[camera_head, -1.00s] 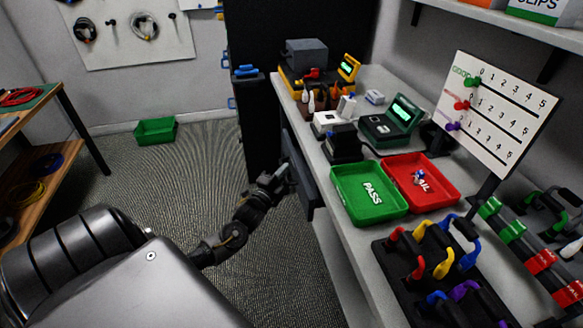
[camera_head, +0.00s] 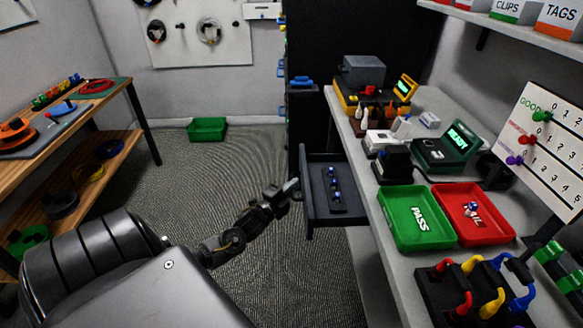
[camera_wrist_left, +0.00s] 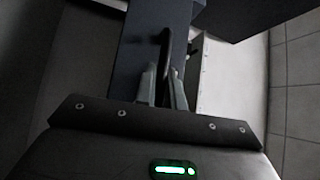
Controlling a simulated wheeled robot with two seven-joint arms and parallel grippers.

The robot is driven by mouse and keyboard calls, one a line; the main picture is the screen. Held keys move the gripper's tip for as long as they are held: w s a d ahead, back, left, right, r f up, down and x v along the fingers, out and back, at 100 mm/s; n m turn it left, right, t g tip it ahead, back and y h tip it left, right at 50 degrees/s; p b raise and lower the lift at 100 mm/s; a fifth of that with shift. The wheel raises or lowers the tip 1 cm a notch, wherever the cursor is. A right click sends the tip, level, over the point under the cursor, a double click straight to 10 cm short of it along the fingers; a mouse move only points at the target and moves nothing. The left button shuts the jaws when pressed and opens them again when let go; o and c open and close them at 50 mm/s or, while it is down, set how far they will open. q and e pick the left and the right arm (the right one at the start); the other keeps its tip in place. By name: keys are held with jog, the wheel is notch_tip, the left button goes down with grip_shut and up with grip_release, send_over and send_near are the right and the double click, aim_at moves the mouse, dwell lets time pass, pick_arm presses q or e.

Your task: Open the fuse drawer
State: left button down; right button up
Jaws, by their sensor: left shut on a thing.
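The fuse drawer (camera_head: 318,205) is a dark tray pulled out from under the bench, to its left side. Several small blue-topped fuses (camera_head: 336,196) sit in a row on a holder inside it. My left gripper (camera_head: 293,187) is at the drawer's outer front face. In the left wrist view its two fingers (camera_wrist_left: 163,88) are closed on the dark drawer handle (camera_wrist_left: 166,48). My right gripper is not in view.
A green PASS tray (camera_head: 403,244) and a red FAIL tray (camera_head: 491,241) stand on the bench, with a green tester (camera_head: 446,150) behind them. A dark cabinet (camera_head: 301,110) stands beyond the drawer. The floor (camera_head: 240,165) left of the drawer is clear.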

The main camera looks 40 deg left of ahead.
pick_arm(q)
jog(key=c, duration=1.8)
grip_release()
jog(key=shift+o, duration=0.2)
jog(key=s+f, duration=0.1)
jog(key=s, duration=0.9)
jog(key=shift+s+d+f+b, duration=0.15)
jog(key=shift+s+f+b, duration=0.05)
jog(key=shift+s+b, duration=0.2)
jog(key=shift+f, duration=0.1)
